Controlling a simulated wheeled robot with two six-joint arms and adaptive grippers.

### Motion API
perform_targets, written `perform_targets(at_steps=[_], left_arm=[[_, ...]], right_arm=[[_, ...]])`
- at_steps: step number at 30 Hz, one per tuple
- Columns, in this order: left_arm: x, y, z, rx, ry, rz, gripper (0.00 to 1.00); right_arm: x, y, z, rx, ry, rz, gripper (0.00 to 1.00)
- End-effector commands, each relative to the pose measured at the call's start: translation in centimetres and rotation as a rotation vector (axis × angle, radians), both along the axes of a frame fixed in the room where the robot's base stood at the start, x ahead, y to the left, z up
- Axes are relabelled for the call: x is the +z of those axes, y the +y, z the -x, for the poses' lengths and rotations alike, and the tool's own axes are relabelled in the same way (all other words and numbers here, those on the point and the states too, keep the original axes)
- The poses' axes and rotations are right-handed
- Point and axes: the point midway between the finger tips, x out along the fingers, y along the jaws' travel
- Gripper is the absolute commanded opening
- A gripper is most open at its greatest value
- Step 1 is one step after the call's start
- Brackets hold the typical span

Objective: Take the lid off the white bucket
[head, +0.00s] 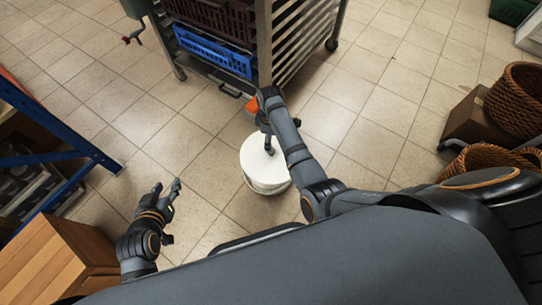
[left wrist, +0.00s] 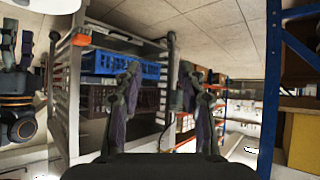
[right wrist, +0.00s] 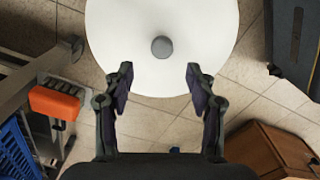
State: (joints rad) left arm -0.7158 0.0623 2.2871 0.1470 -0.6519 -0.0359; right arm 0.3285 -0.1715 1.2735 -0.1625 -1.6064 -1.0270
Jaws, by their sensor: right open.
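The white bucket (head: 268,186) stands on the tiled floor in the middle of the head view. Its round white lid (head: 256,163) sits on top. In the right wrist view the lid (right wrist: 120,30) is a large white disc with a grey knob (right wrist: 162,47) at its centre. My right gripper (right wrist: 159,75) is open and empty, its fingers pointing toward the lid with the knob between and beyond the tips. In the head view the right forearm hides part of the lid. My left gripper (head: 167,188) is open and empty, left of the bucket and apart from it.
A metal rack (head: 265,45) with a blue crate (head: 212,50) stands behind the bucket. A blue shelf frame (head: 45,157) and wooden cabinet (head: 45,262) are at left. Wicker baskets (head: 518,95) are at right. The floor around the bucket is mostly free.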

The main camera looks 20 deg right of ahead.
Motion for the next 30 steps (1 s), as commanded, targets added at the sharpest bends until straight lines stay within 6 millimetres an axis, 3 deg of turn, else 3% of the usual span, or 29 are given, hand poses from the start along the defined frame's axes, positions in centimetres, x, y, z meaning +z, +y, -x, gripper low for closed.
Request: perform_targets(at_steps=[9, 18, 28, 30], left_arm=[[6.7, 0.5, -4.6, 0.018, -0.309, -0.010, 0.40], [13.2, 0.7, -6.8, 0.029, -0.574, -0.016, 0.40], [15.0, 0.7, -7.1, 0.031, -0.644, -0.017, 0.40], [16.1, 0.7, -7.3, 0.032, -0.689, -0.018, 0.40]], right_arm=[[-1.7, 0.0, 0.0, 0.000, 0.000, 0.000, 0.57], [-3.0, 0.0, 0.0, 0.000, 0.000, 0.000, 0.57], [-3.2, 0.0, 0.0, -0.001, 0.000, 0.000, 0.57], [-3.4, 0.0, 0.1, -0.001, 0.000, 0.000, 0.57]])
